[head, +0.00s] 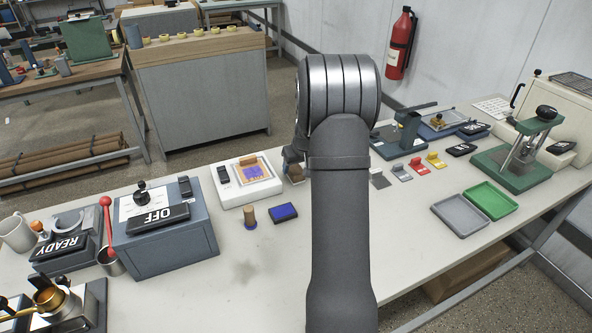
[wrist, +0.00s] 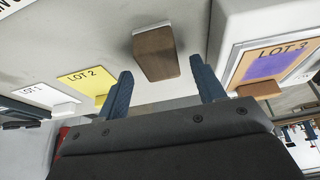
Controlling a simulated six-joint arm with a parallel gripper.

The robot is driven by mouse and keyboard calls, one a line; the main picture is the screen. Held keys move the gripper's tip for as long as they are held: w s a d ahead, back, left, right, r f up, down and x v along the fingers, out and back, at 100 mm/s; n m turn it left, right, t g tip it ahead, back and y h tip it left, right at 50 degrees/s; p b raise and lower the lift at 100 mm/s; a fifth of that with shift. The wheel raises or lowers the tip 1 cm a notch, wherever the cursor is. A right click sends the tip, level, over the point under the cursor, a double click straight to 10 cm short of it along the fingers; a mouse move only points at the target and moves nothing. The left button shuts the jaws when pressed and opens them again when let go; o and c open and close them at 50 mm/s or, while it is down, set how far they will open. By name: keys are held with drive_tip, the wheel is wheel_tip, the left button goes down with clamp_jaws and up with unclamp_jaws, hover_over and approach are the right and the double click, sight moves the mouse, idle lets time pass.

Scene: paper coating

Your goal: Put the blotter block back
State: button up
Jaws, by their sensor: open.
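The blotter block (wrist: 155,52), taken to be the brown block with a pale base, rests on the pale bench. In the wrist view it shows just beyond the gap between the fingers of my gripper (wrist: 162,72), which is open and empty. In the head view the block (head: 295,173) is partly hidden by my arm, to the right of a white unit (head: 262,190). On that unit lies the LOT 3 card (wrist: 268,67) with a purple print and a brown tab. My gripper is mostly hidden behind my arm in the head view.
A wooden-handled stamp (head: 249,216) and a blue pad (head: 283,212) stand in front of the white unit. LOT 1 (wrist: 38,96) and LOT 2 (wrist: 84,83) cards lie at left in the wrist view. Green (head: 487,200) and grey (head: 460,215) trays are at right. The front middle bench is clear.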

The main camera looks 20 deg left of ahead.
sight(296, 170)
drive_tip(key=v, duration=0.9)
drive_tip(key=shift+f, duration=0.1)
drive_tip(key=x, duration=1.2)
drive_tip(key=shift+f, duration=0.15)
wheel_tip(296, 170, up, 3)
drive_tip(key=shift+f, duration=0.1)
drive_tip(key=shift+r, duration=0.6)
drive_tip(key=shift+f, duration=0.1)
